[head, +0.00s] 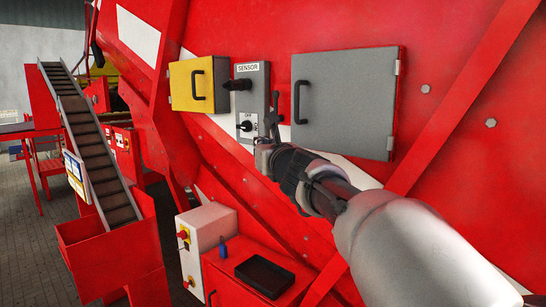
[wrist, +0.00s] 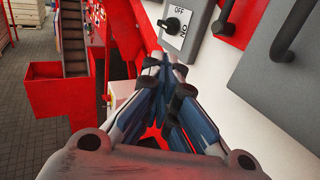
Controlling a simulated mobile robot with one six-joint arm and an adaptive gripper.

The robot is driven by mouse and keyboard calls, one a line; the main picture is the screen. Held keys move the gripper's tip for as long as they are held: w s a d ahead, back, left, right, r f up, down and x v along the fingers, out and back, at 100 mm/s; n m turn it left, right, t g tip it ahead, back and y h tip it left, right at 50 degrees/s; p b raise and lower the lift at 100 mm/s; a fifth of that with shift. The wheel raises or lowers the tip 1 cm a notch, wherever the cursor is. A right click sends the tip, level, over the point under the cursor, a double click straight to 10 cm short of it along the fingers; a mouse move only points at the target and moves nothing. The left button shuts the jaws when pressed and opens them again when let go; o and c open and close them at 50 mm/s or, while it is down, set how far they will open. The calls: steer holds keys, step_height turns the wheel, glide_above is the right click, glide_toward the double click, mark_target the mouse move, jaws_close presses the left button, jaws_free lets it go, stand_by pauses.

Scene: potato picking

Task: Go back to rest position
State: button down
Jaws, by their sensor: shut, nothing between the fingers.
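My gripper (head: 270,122) is in front of the red machine wall, at the right edge of the grey SENSOR panel (head: 264,77). Its fingers are together and empty, and in the wrist view my gripper (wrist: 164,66) also shows closed. A black rotary switch (head: 245,126) with an OFF/ON plate sits just left of the fingertips. In the wrist view the switch (wrist: 173,25) is just beyond the fingertips, apart from them in the picture. I cannot tell the exact gap in depth.
A yellow box (head: 192,88) and a grey cabinet door (head: 345,100) with handles flank the panel. Below are a white control box (head: 208,238) and a black tray (head: 264,276) on a red cabinet. A conveyor (head: 95,150) stands at left, with open floor beside it.

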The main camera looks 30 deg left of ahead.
steer(key=s+a, duration=0.1)
steer(key=s, duration=0.3)
steer(key=s+d+f+n+g+h+b, duration=0.1)
steer(key=s+d+f+n+b, duration=0.3)
steer(key=d+n, duration=0.4)
steer(key=s+d+f+n+g+h+b, duration=0.15)
steer(key=s+d+f+n, duration=0.35)
steer(key=d, duration=0.5)
steer(key=s+d+f+n+g+h+b, duration=0.2)
steer(key=s+d+f+n+h, duration=0.3)
steer(key=s+d+f, duration=0.7)
steer(key=s+d+f+n+g+h+b, duration=0.3)
steer(key=s+d+f+n, duration=0.6)
steer(key=s+d+f, duration=0.4)
steer(key=d+f+h+b, duration=0.1)
steer(key=d+f+h, duration=0.1)
steer(key=d+f, duration=0.3)
step_height(320, 180, down, 3)
steer(key=shift+d+f+b, duration=0.2)
steer(key=shift+d+b, duration=0.1)
